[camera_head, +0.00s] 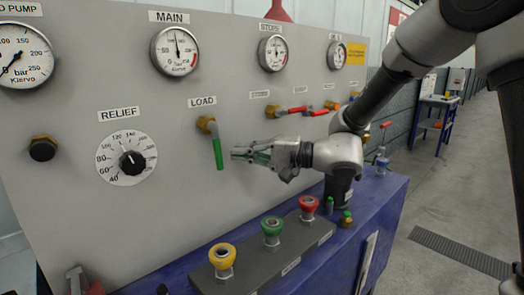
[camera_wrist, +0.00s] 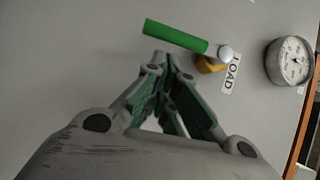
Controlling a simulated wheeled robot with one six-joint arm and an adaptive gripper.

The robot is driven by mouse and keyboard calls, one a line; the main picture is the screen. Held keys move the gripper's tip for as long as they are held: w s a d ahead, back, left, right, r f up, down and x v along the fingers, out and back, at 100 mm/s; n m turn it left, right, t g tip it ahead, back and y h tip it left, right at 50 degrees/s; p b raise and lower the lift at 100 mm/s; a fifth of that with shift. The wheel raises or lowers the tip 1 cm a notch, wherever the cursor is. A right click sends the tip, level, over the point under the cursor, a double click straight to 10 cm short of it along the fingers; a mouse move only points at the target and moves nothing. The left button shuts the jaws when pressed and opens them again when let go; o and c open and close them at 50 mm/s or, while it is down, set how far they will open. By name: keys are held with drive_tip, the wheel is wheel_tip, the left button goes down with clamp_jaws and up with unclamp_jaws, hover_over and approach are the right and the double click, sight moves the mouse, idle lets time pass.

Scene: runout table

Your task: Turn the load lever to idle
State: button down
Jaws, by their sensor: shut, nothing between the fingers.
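The load lever (camera_head: 217,152) has a green handle on a brass valve under the LOAD label (camera_head: 203,102). In the head view its handle hangs nearly straight down from the valve. In the wrist view the green handle (camera_wrist: 175,36) lies just beyond my fingertips, with the brass valve (camera_wrist: 210,64) and the LOAD label (camera_wrist: 231,74) at its right end. My gripper (camera_head: 236,153) is shut and empty, its fingertips just right of the handle in the head view. I cannot tell whether they touch it. No idle marking is readable.
The RELIEF dial (camera_head: 130,160) is left of the lever, and the MAIN gauge (camera_head: 174,51) is above. Red-handled valves (camera_head: 293,111) are to the upper right. Yellow, green (camera_head: 271,228) and red buttons stand on a box below my gripper. The panel just below the lever is clear.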

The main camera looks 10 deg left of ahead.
sight(217, 148)
drive_tip(key=shift+s+a+f, duration=0.1)
drive_tip(key=shift+s+a, duration=0.35)
drive_tip(key=shift+a, duration=0.15)
drive_tip(key=shift+s+a+f+m+y, duration=0.2)
drive_tip(key=shift+s+a+m+y, duration=0.1)
drive_tip(key=shift+s+a+m, duration=0.2)
